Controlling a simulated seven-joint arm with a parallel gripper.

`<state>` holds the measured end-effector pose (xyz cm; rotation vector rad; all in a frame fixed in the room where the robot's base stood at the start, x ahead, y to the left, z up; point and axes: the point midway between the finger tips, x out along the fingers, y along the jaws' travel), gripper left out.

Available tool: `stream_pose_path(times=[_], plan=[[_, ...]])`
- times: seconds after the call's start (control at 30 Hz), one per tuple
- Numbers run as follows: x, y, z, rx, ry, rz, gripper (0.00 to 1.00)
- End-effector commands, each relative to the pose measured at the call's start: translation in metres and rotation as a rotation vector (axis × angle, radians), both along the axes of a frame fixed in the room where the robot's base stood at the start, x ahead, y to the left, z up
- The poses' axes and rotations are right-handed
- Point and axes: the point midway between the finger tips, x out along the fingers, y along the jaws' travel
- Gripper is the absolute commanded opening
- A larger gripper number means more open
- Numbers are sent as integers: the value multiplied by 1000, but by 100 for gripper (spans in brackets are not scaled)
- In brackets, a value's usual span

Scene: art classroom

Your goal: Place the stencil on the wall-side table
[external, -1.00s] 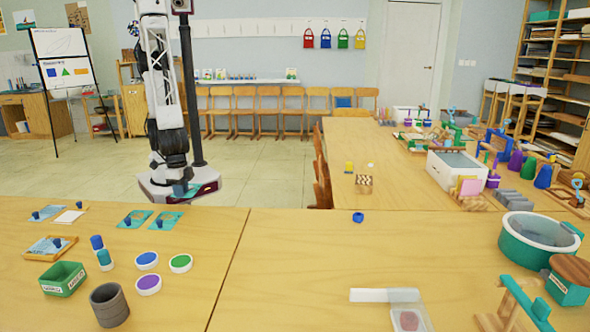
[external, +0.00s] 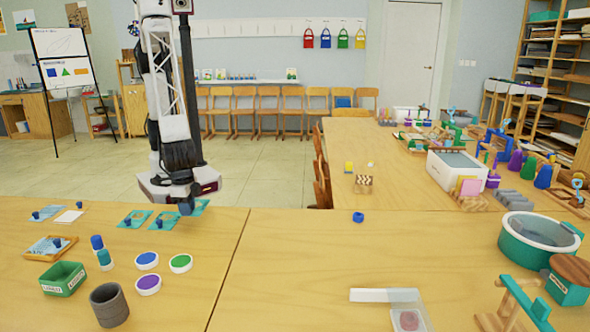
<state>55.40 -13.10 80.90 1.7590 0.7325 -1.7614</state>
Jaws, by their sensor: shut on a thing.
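My gripper (external: 186,206) is low over the far edge of the left front table (external: 190,255). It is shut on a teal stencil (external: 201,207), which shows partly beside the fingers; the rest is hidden. I cannot tell whether this stencil touches the table. Two more teal stencils with dark blue knobs lie just left, one (external: 131,220) and another (external: 160,223) closest to my gripper. Which table the task calls wall-side is not clear from this view.
Farther left lie a blue-knobbed plate (external: 46,213), a white card (external: 69,216) and a framed plate (external: 50,247). Nearer are glue sticks (external: 104,259), round lids (external: 147,261), a green box (external: 63,279) and a grey cup (external: 109,305).

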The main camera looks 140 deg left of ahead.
Motion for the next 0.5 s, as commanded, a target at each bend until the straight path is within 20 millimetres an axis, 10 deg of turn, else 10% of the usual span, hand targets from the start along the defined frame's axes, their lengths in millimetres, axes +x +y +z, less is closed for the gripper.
stream_pose_path(times=[0.5], plan=[[38,-9,-4,0,0,0,0]])
